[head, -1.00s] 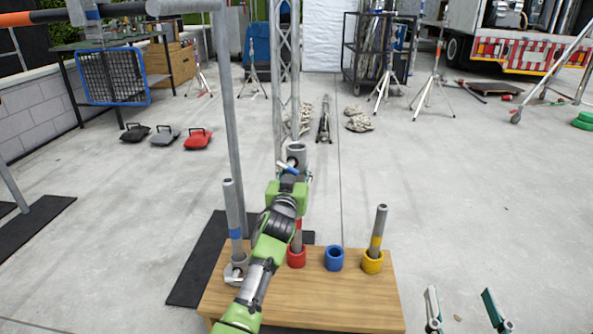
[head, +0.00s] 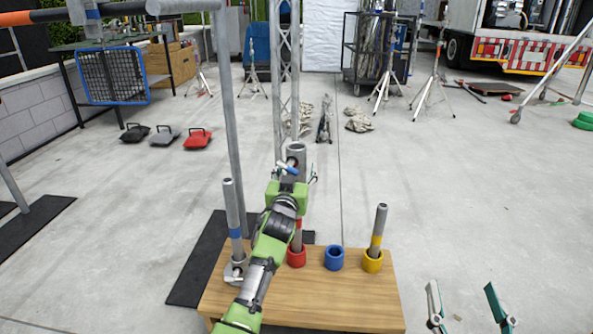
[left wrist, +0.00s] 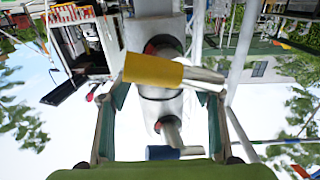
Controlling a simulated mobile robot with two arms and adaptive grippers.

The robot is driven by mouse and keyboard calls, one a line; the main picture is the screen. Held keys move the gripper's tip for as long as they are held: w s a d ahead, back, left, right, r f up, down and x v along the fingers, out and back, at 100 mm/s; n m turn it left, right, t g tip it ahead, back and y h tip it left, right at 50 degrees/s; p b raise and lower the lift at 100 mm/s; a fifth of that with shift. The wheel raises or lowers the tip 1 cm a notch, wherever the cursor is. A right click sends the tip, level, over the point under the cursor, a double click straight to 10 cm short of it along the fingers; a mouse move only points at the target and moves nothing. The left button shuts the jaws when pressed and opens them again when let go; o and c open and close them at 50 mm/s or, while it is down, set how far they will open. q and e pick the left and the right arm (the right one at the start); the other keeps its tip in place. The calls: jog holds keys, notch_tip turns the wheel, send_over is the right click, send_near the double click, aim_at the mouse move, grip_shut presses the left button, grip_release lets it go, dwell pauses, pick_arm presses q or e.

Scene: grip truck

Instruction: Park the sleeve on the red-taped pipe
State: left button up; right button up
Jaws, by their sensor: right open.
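The grey sleeve (head: 296,152) stands upright at the centre of the head view, with a blue-ended side handle. In the left wrist view the pale sleeve (left wrist: 148,112) has a yellow-ended and a blue-ended handle. The red-taped pipe (head: 298,228) rises from a red ring below, in line with the sleeve; my arm hides where they meet, so I cannot tell how far the sleeve sits around it. My left gripper (left wrist: 163,98) has its fingers on either side of the sleeve, with gaps showing. My right gripper (head: 466,297) is open and empty at the lower right.
A wooden stand (head: 300,305) holds the rings. A blue-taped pipe (head: 233,210) stands left and a yellow-taped pipe (head: 378,232) right. The blue ring (head: 334,258) is empty. A grey post (head: 228,120) rises behind left.

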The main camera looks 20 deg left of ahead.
pick_arm(q)
jog(key=shift+f, duration=0.25)
jog(key=shift+s, duration=0.3)
jog(key=s+d, duration=0.2)
jog(key=s, duration=0.9)
jog(key=shift+r, duration=0.25)
jog(key=shift+s+d, duration=0.1)
